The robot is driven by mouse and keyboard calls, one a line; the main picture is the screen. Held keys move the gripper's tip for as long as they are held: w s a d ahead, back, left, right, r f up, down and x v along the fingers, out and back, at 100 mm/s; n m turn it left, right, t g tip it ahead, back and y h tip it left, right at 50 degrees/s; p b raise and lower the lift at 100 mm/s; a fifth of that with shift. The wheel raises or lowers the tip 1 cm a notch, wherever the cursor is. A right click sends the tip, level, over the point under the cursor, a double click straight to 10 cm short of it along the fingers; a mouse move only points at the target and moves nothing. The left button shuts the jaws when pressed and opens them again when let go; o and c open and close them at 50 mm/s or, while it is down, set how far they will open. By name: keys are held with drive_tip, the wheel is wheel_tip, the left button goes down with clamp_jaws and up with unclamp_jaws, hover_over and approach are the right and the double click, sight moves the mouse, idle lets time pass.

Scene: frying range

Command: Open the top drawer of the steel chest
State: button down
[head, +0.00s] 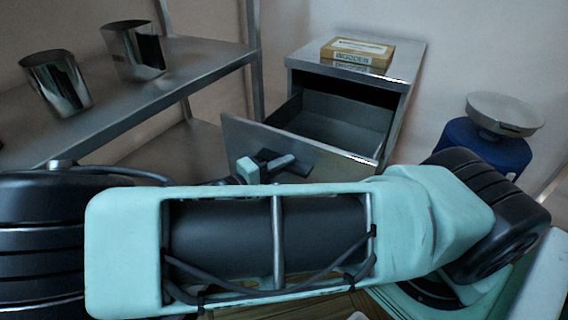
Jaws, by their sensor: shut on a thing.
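The steel chest (408,66) stands against the wall at the back, right of the middle. Its top drawer (340,158) is pulled well out, and I see into its grey, empty-looking inside. My gripper (262,166) is at the drawer's front, shut on what seems to be the drawer's handle. The handle itself is hidden behind my gripper and arm. My arm crosses the lower picture and hides the lower part of the chest.
A box (357,52) with printed lettering lies on the chest's top. Two steel cups (56,84) (133,50) stand on a metal shelf (190,62) at left. A blue container (480,145) with a steel dish (505,114) above it stands right of the chest.

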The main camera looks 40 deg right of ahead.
drive_tip(key=c, duration=1.4)
unclamp_jaws()
drive_tip(key=shift+c, duration=0.2)
drive_tip(key=a, duration=1.7)
drive_tip(key=shift+a+b, duration=0.2)
drive_tip(key=shift+b, duration=0.15)
